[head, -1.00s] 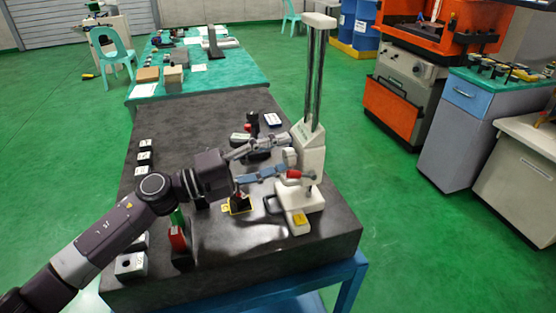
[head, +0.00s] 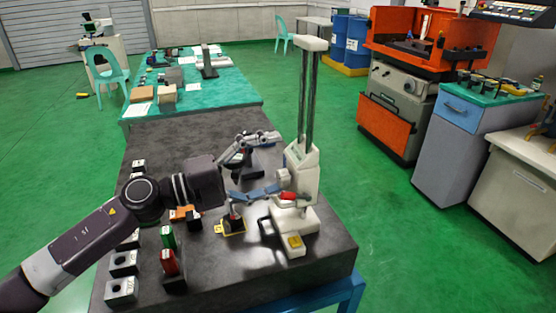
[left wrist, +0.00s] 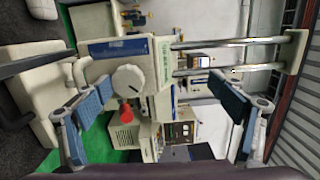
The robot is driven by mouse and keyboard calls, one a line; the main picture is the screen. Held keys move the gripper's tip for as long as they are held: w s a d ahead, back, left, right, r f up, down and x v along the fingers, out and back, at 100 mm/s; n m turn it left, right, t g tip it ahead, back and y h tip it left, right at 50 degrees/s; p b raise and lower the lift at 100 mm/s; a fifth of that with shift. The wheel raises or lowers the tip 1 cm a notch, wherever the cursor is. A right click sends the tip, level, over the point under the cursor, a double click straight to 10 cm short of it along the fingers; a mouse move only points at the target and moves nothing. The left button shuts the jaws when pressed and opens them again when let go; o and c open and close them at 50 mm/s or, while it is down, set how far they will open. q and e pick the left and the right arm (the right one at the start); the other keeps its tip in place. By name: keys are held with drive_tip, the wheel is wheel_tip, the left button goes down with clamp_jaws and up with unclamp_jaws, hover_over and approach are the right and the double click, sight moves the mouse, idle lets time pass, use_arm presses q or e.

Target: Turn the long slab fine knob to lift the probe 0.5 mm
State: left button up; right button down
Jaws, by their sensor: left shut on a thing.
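A white stand (head: 303,160) with two tall posts is on the dark slab table (head: 215,270). A red knob (head: 288,196) is low on its head; in the left wrist view the red knob (left wrist: 127,114) is beside a larger white round knob (left wrist: 128,78). I cannot tell which is the fine knob. My left gripper (head: 270,165) is at the stand, one finger above and one below in the picture. In the left wrist view its blue-padded fingers (left wrist: 158,100) stand well apart around the knobs; no contact is visible. The probe tip is unclear. My right gripper is out of view.
A green block (head: 168,237) and a red block (head: 170,262) stand below my left arm. A yellow-framed piece (head: 231,226) lies left of the stand's base. Several small blocks line the left edge.

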use_arm(q)
drive_tip(key=shift+a+r+t, duration=0.3)
drive_tip(key=shift+a+r, duration=0.35)
drive_tip(key=shift+r, duration=0.25)
drive_tip(key=shift+c, duration=0.7)
drive_tip(key=shift+s+a+b, duration=0.45)
drive_tip(key=shift+s+a, duration=0.35)
drive_tip(key=shift+a, duration=0.2)
drive_tip(key=c, duration=0.8)
drive_tip(key=shift+o, duration=0.2)
drive_tip(key=b+v, duration=0.1)
drive_tip(key=v, duration=0.1)
drive_tip(key=f+b+v, duration=0.1)
drive_tip(key=v, duration=0.2)
drive_tip(key=shift+w+a, duration=0.1)
drive_tip(key=shift+w, duration=0.05)
